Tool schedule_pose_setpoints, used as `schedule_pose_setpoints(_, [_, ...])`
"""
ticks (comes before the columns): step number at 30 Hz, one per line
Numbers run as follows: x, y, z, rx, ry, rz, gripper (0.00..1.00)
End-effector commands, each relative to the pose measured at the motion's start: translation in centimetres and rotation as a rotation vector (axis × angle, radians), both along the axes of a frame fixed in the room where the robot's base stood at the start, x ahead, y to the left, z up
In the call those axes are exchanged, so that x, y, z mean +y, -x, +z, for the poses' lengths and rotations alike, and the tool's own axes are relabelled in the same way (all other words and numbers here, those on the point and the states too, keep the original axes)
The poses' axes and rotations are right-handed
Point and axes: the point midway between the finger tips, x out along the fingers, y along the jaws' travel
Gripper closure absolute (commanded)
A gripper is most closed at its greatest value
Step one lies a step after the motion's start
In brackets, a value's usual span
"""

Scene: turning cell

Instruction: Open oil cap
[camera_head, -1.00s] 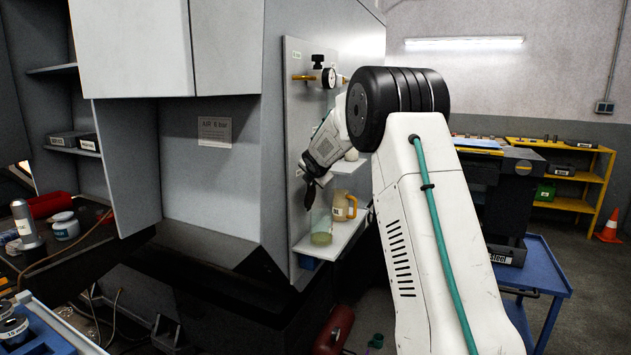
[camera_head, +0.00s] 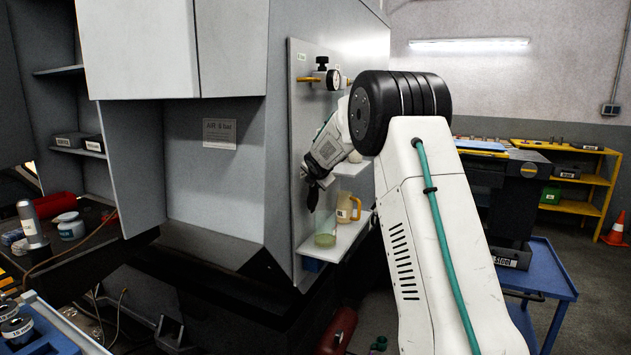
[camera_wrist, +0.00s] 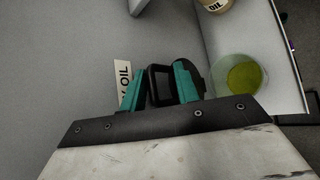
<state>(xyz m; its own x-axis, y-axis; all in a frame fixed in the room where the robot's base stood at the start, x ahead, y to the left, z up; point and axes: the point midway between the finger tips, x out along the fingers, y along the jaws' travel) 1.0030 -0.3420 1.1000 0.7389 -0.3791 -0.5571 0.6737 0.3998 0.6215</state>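My gripper (camera_wrist: 162,87) is beside the grey side panel of the machine (camera_head: 283,130), above a small shelf. In the wrist view its two teal fingers stand apart. A dark squarish loop (camera_wrist: 152,71), perhaps the oil cap, shows between them, and a dark rounded part lies just right of the right finger. I cannot tell whether the fingers press on the loop. A white label reading OIL (camera_wrist: 124,76) is on the panel just left of the left finger, partly hidden. In the head view the cap is not distinguishable.
A clear vessel with yellow-green liquid (camera_wrist: 243,76) stands on the white shelf (camera_head: 343,236), close right of the fingers. A tan jug (camera_head: 345,208) stands behind it. A blue cart (camera_head: 545,270) is at right.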

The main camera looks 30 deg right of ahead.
Motion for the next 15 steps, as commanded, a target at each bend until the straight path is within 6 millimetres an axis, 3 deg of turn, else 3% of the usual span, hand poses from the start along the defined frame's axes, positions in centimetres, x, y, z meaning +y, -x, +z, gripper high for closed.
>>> schedule_pose_setpoints(5, [0.3,0.7,0.7,-0.003,0.001,-0.001,0.69])
schedule_pose_setpoints(15, [2.5,4.8,3.7,-0.001,0.001,0.0,0.69])
